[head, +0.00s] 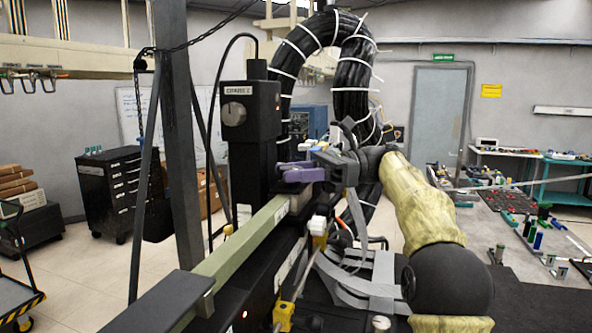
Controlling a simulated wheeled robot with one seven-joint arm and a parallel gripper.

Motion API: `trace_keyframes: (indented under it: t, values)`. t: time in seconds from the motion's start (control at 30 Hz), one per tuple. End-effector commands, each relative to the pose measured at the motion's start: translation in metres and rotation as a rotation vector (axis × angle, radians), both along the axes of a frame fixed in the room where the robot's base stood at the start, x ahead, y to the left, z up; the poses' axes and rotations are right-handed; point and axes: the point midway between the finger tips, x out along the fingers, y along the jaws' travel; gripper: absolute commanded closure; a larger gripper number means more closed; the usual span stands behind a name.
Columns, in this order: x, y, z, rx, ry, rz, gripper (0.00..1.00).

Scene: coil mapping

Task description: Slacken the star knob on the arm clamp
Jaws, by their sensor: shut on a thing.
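The arm clamp (298,173) looks like a small purple block at the far end of a pale green bar (245,239), beside a black column. My arm comes in from the right in a yellowish sleeve. My gripper (325,158) is at the right side of the purple block and is shut. The star knob is not clearly visible; the jaws and wrist cover the spot where they grip, so its shape and turn cannot be told.
A black control box (250,112) with a round grey dial stands behind the clamp. A thick black cable bundle (352,75) arches close above my wrist. A grey post (181,130) rises at left. Grey straps (365,285) lie below my forearm. A cluttered table (480,225) stands at right.

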Motion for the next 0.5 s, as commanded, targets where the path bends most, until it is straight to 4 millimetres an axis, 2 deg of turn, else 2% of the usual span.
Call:
trace_keyframes:
  t: [0.5]
  values:
    - [0.001,-0.0012,0.0026,0.002,0.001,0.195,0.85]
